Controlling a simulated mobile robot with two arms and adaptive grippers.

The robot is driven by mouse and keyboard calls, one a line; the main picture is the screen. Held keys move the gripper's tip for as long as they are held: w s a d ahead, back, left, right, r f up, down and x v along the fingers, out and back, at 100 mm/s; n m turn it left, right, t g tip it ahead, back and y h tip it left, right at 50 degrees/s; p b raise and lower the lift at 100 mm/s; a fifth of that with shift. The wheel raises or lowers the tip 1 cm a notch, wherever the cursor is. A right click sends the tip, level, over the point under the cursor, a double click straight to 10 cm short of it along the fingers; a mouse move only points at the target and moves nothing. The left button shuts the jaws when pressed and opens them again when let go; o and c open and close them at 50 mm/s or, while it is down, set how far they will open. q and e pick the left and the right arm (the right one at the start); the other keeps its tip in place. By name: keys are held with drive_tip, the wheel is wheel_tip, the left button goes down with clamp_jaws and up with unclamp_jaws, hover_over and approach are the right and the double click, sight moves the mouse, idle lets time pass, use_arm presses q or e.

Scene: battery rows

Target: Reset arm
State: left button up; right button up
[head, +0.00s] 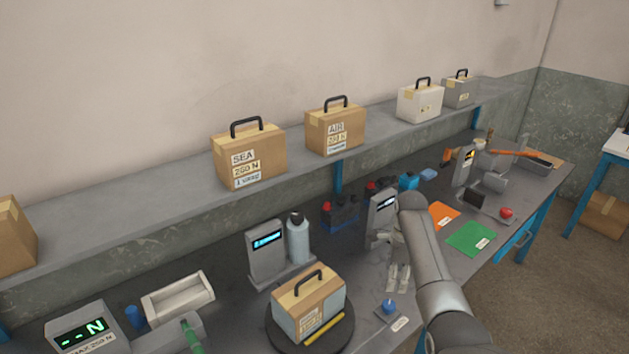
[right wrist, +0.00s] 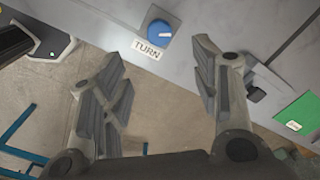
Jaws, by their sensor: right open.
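My right gripper (head: 399,284) hangs over the front part of the workbench, right of the turntable, with its fingers pointing down. In the right wrist view its two fingers (right wrist: 160,58) are spread apart with nothing between them. A blue knob (head: 389,307) with a "TURN" label is close to the fingers in the head view. In the right wrist view the knob (right wrist: 160,32) lies just beyond the gap between the fingertips, apart from them. My left gripper is not in view.
A cardboard case (head: 309,302) stands on a dark turntable (head: 345,330). Behind are a display box (head: 266,252) and a bottle (head: 298,240). Orange (head: 444,214) and green (head: 471,239) mats lie right of my arm. Handled cases stand on the shelf (head: 150,226).

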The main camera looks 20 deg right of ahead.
drive_tip(key=s+a+f+n+t+h, duration=0.1)
drive_tip(key=s+a+f+n, duration=0.25)
drive_tip(key=s+n, duration=0.3)
drive_tip(key=s+a+f+n+t+h, duration=0.1)
drive_tip(key=s+a+f+n, duration=0.1)
drive_tip(key=s+f+n, duration=0.5)
drive_tip(key=s+a+r+n+t+y, duration=0.1)
drive_tip(key=s+a+r+n, duration=0.25)
drive_tip(key=s, duration=0.35)
drive_tip(key=s+a+r+n, duration=0.2)
drive_tip(key=s+a+n, duration=0.2)
drive_tip(key=s, duration=0.3)
drive_tip(key=s+a+r+n+t+y, duration=0.1)
drive_tip(key=s+a+r+n, duration=0.25)
drive_tip(key=s, duration=0.35)
wheel_tip(320, 180, down, 33)
drive_tip(key=s+g+b, duration=0.2)
drive_tip(key=b, duration=0.2)
drive_tip(key=s+d+f+n+g+b, duration=0.1)
drive_tip(key=s+d+f+b, duration=0.1)
drive_tip(key=s+f, duration=1.4)
drive_tip(key=shift+d+f+b, duration=0.15)
drive_tip(key=shift+f+b, duration=0.3)
drive_tip(key=shift+b, duration=0.15)
